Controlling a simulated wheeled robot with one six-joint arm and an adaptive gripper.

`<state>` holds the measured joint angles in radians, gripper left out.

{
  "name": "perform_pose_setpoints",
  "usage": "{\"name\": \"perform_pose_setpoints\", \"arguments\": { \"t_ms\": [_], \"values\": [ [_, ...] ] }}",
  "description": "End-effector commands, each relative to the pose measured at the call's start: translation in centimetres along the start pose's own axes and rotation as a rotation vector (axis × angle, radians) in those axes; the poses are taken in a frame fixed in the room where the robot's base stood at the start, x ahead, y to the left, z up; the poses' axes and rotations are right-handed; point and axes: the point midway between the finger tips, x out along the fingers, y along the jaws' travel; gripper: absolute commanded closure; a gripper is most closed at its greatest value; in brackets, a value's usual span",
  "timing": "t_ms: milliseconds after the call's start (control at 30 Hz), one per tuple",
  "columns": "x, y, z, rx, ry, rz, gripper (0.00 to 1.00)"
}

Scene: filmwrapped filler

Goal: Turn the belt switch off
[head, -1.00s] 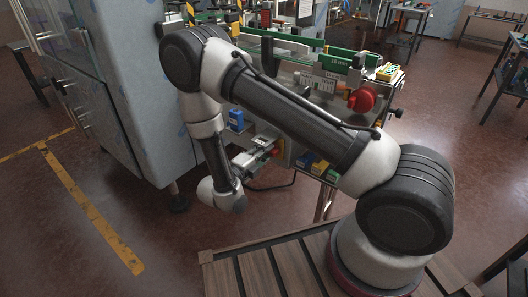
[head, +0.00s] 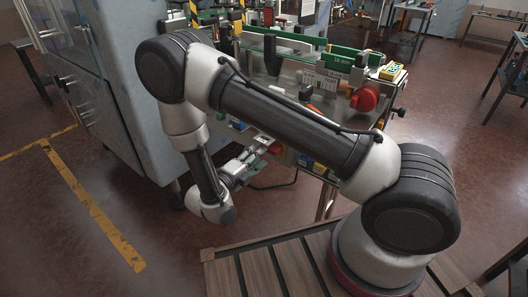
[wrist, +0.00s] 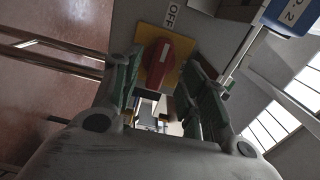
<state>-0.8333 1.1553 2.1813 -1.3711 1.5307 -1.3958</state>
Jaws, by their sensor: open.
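The belt switch is a red rotary knob (wrist: 157,60) on a yellow plate (wrist: 147,76), with an "OFF" label (wrist: 173,14) beside it in the wrist view. The knob stands tilted in the picture, its long side close to upright. My gripper (wrist: 163,66) is open, with its two green-padded fingers on either side of the knob in the picture. I cannot tell whether they touch it. In the head view my gripper (head: 251,158) is low at the machine's front, close to a small red part (head: 275,148); the switch's face is hidden there.
A blue box with a printed label (wrist: 290,15) is near the switch. The grey cabinet (head: 115,90) stands left. Open floor lies at the lower left.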

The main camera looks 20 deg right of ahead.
Motion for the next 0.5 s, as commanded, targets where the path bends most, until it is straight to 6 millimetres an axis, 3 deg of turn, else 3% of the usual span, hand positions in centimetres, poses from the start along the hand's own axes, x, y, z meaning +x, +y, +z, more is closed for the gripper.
{"name": "perform_pose_setpoints", "arguments": {
  "t_ms": [100,233,500],
  "values": [
    [-2.9,0.0,0.1,0.002,-0.006,0.0,0.57],
    [-5.2,0.0,0.1,0.001,-0.004,0.0,0.57],
    [-7.0,0.0,0.0,0.0,-0.001,0.0,0.57]
  ]
}}
